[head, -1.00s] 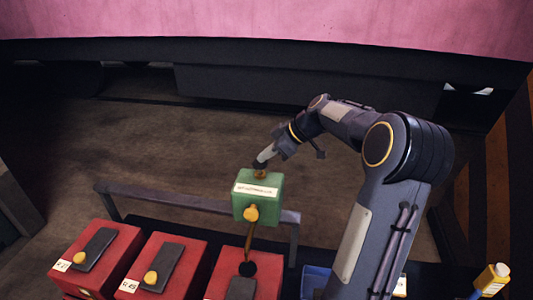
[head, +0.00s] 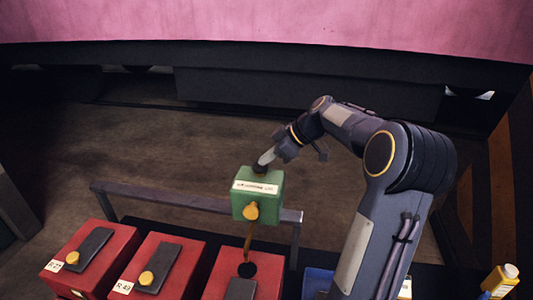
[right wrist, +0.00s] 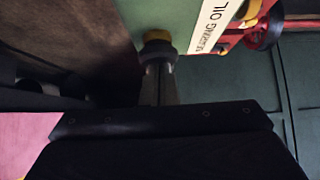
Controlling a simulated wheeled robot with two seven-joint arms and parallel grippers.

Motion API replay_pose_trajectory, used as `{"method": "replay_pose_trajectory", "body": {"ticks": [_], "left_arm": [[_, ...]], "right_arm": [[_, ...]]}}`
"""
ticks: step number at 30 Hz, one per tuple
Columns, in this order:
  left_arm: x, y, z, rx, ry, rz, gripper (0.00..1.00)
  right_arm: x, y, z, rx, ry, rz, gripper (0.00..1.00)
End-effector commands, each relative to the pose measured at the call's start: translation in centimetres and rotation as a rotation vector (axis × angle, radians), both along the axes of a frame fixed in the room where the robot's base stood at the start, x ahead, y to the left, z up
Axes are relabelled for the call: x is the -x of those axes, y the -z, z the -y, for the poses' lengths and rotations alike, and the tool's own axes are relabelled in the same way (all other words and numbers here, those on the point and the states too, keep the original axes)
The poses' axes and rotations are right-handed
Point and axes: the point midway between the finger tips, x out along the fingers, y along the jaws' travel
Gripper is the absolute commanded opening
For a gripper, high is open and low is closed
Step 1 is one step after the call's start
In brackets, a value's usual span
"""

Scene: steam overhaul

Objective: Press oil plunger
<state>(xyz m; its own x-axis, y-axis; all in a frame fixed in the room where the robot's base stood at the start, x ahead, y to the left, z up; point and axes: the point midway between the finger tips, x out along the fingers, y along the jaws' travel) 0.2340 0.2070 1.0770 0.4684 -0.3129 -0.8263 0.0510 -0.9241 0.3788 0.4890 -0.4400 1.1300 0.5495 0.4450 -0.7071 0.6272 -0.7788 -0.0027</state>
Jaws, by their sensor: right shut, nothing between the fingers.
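The green oil box (head: 258,196) has a white label and a brass knob (head: 251,211) on its front. The dark plunger cap (head: 260,169) sits low at the top of the box. My right gripper (head: 264,160) is shut and empty, its tips touching or nearly touching the cap from above. In the right wrist view the shut fingers (right wrist: 160,80) point at the dark cap (right wrist: 157,51), which sits close against a brass collar (right wrist: 157,35) on the green box (right wrist: 200,22). The label there partly reads "OIL". My left gripper is not in view.
Several red boxes (head: 93,254) with dark plates and brass knobs stand in front. A grey rail (head: 165,199) runs behind them. A yellow bottle (head: 499,281) stands at the right, with a blue bin (head: 318,281) nearer the middle. The floor beyond the rail is clear.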

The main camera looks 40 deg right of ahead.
Motion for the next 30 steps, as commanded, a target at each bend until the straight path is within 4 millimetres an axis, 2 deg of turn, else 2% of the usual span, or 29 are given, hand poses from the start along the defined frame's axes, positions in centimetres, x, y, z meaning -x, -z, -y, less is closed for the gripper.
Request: {"method": "replay_pose_trajectory", "body": {"ticks": [2, 9, 15, 30], "left_arm": [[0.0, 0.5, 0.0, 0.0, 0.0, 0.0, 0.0], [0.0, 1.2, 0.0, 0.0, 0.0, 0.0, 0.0], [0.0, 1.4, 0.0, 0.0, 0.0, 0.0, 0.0], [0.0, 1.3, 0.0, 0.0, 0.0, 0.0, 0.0]], "right_arm": [[0.8, -0.3, 0.8, 0.004, 0.006, -0.007, 0.0], [3.0, -3.6, 2.5, 0.006, 0.008, 0.003, 0.0], [4.0, -5.2, 3.2, 0.004, 0.008, 0.006, 0.0], [4.0, -5.4, 3.3, 0.004, 0.006, 0.008, 0.0]]}}
